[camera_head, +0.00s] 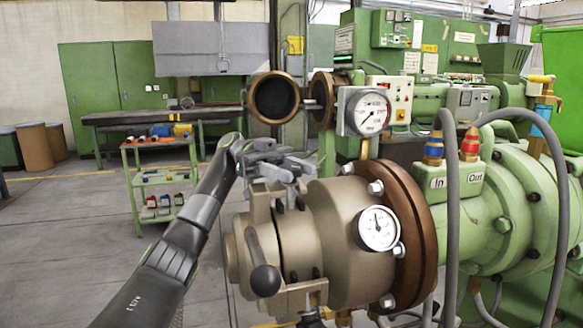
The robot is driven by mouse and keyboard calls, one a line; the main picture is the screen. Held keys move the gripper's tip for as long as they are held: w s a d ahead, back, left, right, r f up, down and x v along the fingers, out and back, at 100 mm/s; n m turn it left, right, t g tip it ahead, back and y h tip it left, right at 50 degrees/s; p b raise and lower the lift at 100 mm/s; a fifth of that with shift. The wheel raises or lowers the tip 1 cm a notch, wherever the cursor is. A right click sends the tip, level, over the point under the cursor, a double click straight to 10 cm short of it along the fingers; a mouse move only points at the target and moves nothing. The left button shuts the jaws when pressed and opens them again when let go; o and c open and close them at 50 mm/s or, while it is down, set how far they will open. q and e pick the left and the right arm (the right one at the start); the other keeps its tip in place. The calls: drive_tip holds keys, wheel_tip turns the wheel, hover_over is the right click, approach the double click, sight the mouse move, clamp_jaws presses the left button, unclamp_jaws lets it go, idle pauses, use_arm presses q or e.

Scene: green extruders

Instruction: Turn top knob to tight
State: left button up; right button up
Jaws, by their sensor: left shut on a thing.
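The top knob is at the upper side of the tan extruder head (340,215), largely hidden behind my left gripper. My left gripper (290,172) comes in from the left and is shut on the top knob, with its grey fingers over the top of the clamp. Lower on the head's front, a dark handle with a black ball end (265,281) hangs downward. My right gripper does not show.
A brown flange (405,225) joins the head to the green extruder barrel (500,215). Two dial gauges (378,228) (368,112) sit close to the right. Grey hoses (450,230) arch over the barrel. A green tool cart (160,180) stands behind on the left; the floor there is open.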

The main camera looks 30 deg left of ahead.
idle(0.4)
use_arm(q)
drive_tip(key=o, duration=1)
drive_tip(key=shift+d, duration=0.1)
